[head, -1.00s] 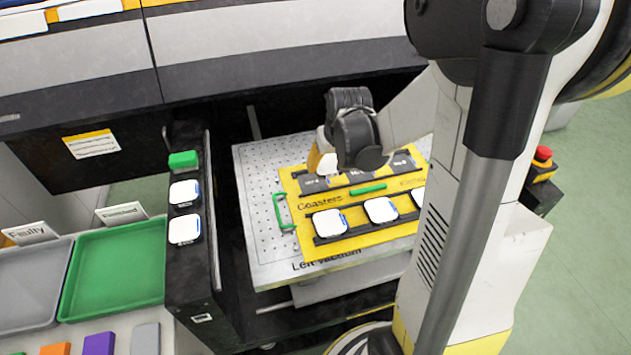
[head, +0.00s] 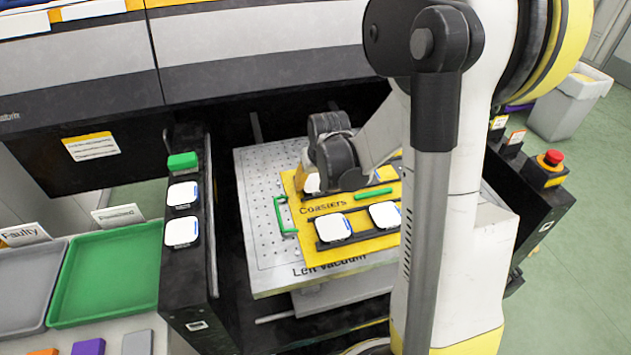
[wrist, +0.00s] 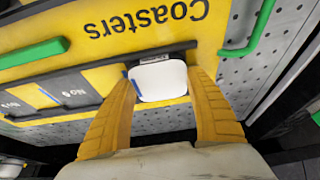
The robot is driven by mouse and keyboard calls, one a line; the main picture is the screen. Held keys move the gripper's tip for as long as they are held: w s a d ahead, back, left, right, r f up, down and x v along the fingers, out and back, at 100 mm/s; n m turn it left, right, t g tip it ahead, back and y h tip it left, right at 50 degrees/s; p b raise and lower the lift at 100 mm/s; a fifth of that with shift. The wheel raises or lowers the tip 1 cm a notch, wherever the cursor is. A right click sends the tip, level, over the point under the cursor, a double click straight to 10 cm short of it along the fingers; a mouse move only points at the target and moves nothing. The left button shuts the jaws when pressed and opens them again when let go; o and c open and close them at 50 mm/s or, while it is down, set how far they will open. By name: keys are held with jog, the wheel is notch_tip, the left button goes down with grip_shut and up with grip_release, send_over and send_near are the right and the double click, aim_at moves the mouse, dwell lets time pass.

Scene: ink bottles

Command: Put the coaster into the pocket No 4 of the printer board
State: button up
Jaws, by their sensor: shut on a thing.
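My gripper (wrist: 163,77) is shut on a white square coaster (wrist: 158,84) with rounded corners and a blue mark at its left edge. In the head view, this coaster (head: 312,183) is partly hidden by the gripper, at the left end of the far row on the yellow printer board (head: 352,252). That is where pocket No 4 lies; the pocket is covered. I cannot tell whether the coaster touches its floor. A neighbouring dark pocket (wrist: 70,88) looks empty in the wrist view. Two white coasters (head: 333,228) (head: 385,215) sit in the near row.
The board has green handles (head: 282,216) and lies on a perforated metal plate (head: 262,260). A black rack (head: 190,285) at left holds two white coasters (head: 183,194) and a green block (head: 182,160). Green (head: 105,275) and grey (head: 20,290) trays stand further left.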

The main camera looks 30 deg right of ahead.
jog(key=o, duration=1.2)
jog(key=shift+o, duration=0.2)
jog(key=shift+r, duration=0.1)
jog(key=p+v, duration=0.5)
jog(key=v, duration=0.6)
jog(key=s+a+r+n+t, duration=0.1)
jog(key=s+a+r, duration=0.4)
jog(key=s+a, duration=0.2)
jog(key=s+a+r+n+t+y, duration=0.1)
jog(key=s+a+r+n+t, duration=0.1)
jog(key=s+a+r, duration=0.3)
jog(key=shift+s+a, duration=1)
jog(key=shift+a, duration=0.2)
